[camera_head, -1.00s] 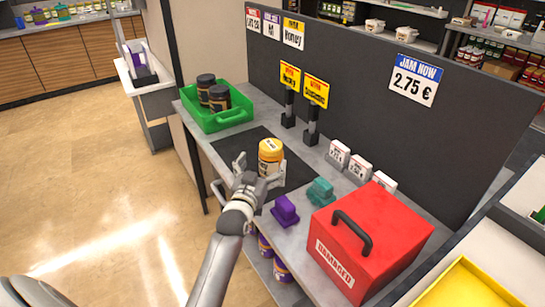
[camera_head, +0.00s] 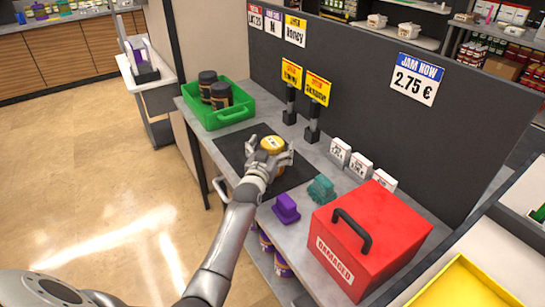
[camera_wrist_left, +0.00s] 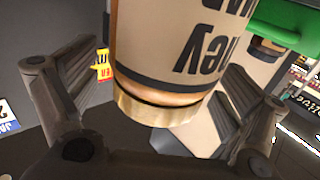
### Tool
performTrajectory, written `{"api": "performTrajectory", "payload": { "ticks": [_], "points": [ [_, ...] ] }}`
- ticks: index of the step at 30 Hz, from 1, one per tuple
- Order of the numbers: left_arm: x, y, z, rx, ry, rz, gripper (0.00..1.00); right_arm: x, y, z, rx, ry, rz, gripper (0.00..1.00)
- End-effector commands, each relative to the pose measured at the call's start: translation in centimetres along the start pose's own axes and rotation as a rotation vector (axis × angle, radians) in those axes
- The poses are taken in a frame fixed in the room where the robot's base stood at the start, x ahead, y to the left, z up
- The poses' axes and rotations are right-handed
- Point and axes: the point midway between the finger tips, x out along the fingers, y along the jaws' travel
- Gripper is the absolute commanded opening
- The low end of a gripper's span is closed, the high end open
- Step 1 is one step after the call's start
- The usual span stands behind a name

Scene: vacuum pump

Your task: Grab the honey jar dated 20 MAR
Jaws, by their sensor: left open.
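A honey jar (camera_head: 272,145) with a yellow-gold lid stands upright on the black mat (camera_head: 232,149) on the grey counter. My left gripper (camera_head: 270,157) is open, with its fingers on either side of the jar. In the left wrist view the jar (camera_wrist_left: 180,50) fills the space between the open fingers, upside down in the picture. Its label reads "Honey", with part of a date line that seems to show "MAR"; the day number is out of view. My right gripper is not in view.
A green crate (camera_head: 223,117) with two dark jars stands behind left. A red "DAMAGED" box (camera_head: 385,225) stands at the right. A purple block (camera_head: 285,208) and a teal block (camera_head: 320,188) lie nearby. Two yellow signs (camera_head: 318,88) stand behind, before a dark partition (camera_head: 470,130).

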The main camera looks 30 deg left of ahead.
Motion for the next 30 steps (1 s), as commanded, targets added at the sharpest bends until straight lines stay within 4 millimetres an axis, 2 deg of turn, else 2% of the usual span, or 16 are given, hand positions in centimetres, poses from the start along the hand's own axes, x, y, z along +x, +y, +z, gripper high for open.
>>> {"api": "performTrajectory", "payload": {
  "ticks": [8,23,30],
  "points": [
    [0.14,-0.01,-0.02,0.000,0.001,0.000,0.94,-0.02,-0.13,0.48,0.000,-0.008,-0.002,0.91],
    [0.11,-0.02,-0.01,0.000,0.000,0.000,0.30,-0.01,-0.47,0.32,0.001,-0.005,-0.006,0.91],
    [0.16,-0.03,-0.30,0.000,0.006,-0.001,0.30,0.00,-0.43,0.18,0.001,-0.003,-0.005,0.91]
  ]
}}
